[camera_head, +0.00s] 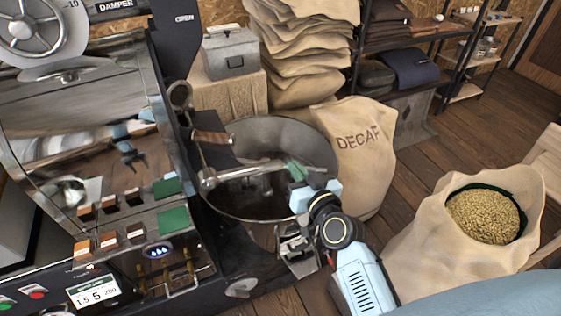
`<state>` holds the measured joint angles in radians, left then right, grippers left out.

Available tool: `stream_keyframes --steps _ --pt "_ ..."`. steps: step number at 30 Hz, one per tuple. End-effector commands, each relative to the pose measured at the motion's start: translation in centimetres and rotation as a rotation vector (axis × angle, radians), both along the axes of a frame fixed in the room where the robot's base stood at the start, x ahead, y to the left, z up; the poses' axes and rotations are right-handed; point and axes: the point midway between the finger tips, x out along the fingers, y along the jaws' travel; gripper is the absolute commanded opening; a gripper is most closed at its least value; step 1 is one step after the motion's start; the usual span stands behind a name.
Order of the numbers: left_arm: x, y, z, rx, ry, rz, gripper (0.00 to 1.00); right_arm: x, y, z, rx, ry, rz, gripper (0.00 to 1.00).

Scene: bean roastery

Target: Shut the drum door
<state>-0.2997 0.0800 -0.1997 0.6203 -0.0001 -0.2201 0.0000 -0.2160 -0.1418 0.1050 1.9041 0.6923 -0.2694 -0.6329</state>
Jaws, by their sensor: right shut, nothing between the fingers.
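The drum door (221,155) shows as a dark plate at the roaster's right side, above the left part of the round cooling tray (325,148). A wooden-grip handle (211,138) is beside its top. The door appears to stand out from the roaster, but its hinge and the drum opening cannot be made out. My right gripper (296,173) is over the tray, to the right of the door and apart from it. It is shut and empty; its fingertips are small and partly blend with the metal bar behind. My left gripper is not in view.
The shiny roaster (85,150) fills the left side, with switches and a display below. A DECAF sack (362,165) stands behind the tray, and an open sack of beans (440,240) is at right. A grey metal box (230,52) sits behind the tray. Wooden floor lies between.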

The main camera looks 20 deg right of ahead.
Motion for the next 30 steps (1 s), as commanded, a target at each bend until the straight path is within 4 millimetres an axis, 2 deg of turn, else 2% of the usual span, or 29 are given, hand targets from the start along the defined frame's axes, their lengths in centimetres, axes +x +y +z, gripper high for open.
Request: stream_keyframes --steps 3,10,13,18,30 --pt "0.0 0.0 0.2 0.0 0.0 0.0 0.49 2.6 0.1 0.0 0.002 -0.002 -0.001 0.0" --pt "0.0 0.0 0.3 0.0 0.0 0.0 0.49 7.0 0.4 -0.5 0.001 0.0 0.001 0.0" --pt "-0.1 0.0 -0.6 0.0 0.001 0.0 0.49 7.1 0.6 -2.7 -0.001 0.005 0.002 0.0" --pt "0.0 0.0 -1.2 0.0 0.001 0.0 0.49 7.3 0.9 -4.2 -0.001 0.002 0.001 0.0" --pt "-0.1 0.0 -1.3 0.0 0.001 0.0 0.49 7.4 1.0 -4.5 -0.001 0.002 0.0 0.0"
